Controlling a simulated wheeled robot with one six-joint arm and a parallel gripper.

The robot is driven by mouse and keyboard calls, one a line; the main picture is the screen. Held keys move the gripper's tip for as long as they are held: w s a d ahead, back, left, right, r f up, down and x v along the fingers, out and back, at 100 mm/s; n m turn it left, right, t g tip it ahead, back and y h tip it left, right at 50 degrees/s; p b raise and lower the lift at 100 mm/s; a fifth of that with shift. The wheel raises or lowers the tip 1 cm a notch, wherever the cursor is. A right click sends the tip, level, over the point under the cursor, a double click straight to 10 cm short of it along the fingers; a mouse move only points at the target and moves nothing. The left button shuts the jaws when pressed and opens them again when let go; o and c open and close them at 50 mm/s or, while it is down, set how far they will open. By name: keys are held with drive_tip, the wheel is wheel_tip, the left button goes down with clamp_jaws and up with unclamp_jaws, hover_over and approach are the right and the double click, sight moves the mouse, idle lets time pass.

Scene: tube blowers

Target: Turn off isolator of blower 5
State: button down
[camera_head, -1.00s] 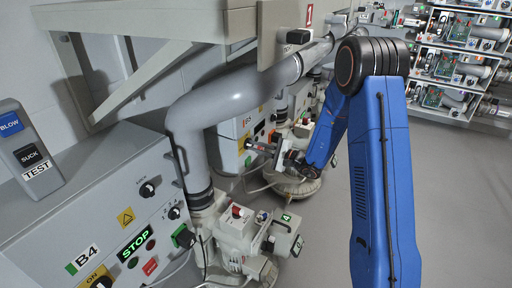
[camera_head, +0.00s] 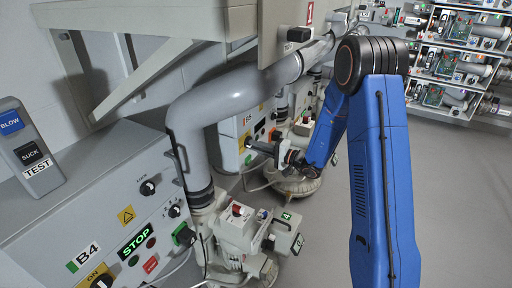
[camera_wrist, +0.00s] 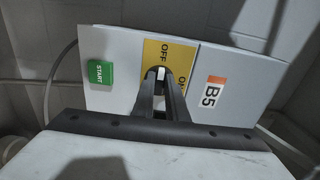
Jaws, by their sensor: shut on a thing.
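The blower 5 panel, labelled B5, shows in the wrist view (camera_wrist: 225,75) and behind the blower 4 cabinet in the head view (camera_head: 228,150). Its isolator is a black knob with a white mark (camera_wrist: 160,73) on a yellow plate (camera_wrist: 172,52) marked OFF and ON. My gripper (camera_wrist: 162,82) is shut on the knob, one finger on each side. The knob sits just under the word OFF; ON lies to its right. The fingers hide much of the knob, so its exact angle is hard to tell. In the head view my gripper (camera_head: 258,147) reaches the B5 panel front.
A green START button (camera_wrist: 100,72) is left of the yellow plate. The B4 cabinet (camera_head: 100,205) with a lit STOP sign stands in front. A grey pipe (camera_head: 225,100) and the B4 blower (camera_head: 240,228) stand near my arm. Shelves (camera_head: 460,60) are far right; the right floor is clear.

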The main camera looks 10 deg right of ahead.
drive_tip(key=shift+s+f, duration=0.1)
drive_tip(key=c, duration=1.8)
unclamp_jaws()
drive_tip(key=shift+o, duration=0.2)
drive_tip(key=v, duration=1.7)
drive_tip(key=shift+d, duration=0.2)
drive_tip(key=shift+s, duration=0.1)
